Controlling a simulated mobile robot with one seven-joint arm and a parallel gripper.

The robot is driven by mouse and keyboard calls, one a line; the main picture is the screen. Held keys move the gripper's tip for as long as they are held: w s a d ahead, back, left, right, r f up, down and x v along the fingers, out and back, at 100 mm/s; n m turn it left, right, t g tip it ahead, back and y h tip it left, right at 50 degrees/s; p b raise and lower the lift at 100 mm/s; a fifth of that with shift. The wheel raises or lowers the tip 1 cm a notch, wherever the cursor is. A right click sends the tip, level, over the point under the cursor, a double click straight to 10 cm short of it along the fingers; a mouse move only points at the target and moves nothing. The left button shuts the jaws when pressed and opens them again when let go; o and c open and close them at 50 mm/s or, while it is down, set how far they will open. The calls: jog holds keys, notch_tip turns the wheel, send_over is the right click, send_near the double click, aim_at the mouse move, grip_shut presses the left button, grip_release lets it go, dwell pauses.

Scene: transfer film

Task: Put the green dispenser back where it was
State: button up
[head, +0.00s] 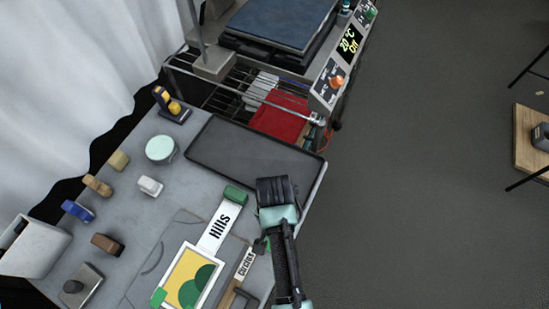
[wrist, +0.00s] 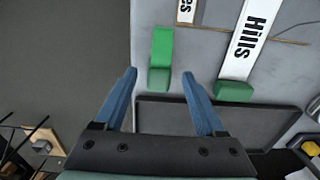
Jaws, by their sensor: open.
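A green block-like piece with a taller upright part (wrist: 161,60) lies on the grey tabletop in the wrist view, ahead of and between my fingertips; I take it as the green dispenser. In the head view only a bit of green (head: 262,245) shows beside my arm, which hides the rest. My gripper (wrist: 160,72) is open and empty, and its fingers do not visibly touch the piece. Another green block (wrist: 235,91) sits at the end of the white "Hills" strip (wrist: 254,35); it also shows in the head view (head: 235,195).
A black tray (head: 250,150) lies behind the strips. A yellow-and-green print (head: 188,280), a tape dispenser (head: 172,105), a round mint pot (head: 160,149) and several small blocks occupy the left. A heat press (head: 280,25) stands at the back. Open floor lies right of the table edge.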

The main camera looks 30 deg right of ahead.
jog(key=w+a+r+n+t+h, duration=0.15)
jog(key=w+r+t, duration=0.45)
jog(key=r, duration=0.7)
jog(key=w+r+n+t, duration=0.25)
jog(key=w+r, duration=0.55)
jog(key=r, duration=0.6)
jog(key=w+a+r+n+t+h, duration=0.1)
jog(key=w+r+t, duration=0.5)
jog(key=r, duration=0.7)
jog(key=s+a+r+n+t, duration=0.1)
jog(key=a+r+t, duration=0.1)
jog(key=r, duration=0.6)
jog(key=a+r+n+t, duration=0.1)
jog(key=r+t, duration=0.2)
jog(key=r, duration=0.5)
jog(key=s+a+r+n+t+y, duration=0.1)
jog(key=s+r+t, duration=0.3)
jog(key=r, duration=0.5)
jog(key=s+a+r+n+t+y, duration=0.1)
jog(key=s+a+r+n+t, duration=0.1)
jog(key=s+r, duration=0.6)
notch_tip(320, 180, up, 2)
jog(key=shift+s+a+r+t, duration=0.15)
jog(key=shift+s+a+t, duration=0.25)
jog(key=shift+a+t, duration=0.5)
jog(key=shift+y, duration=0.25)
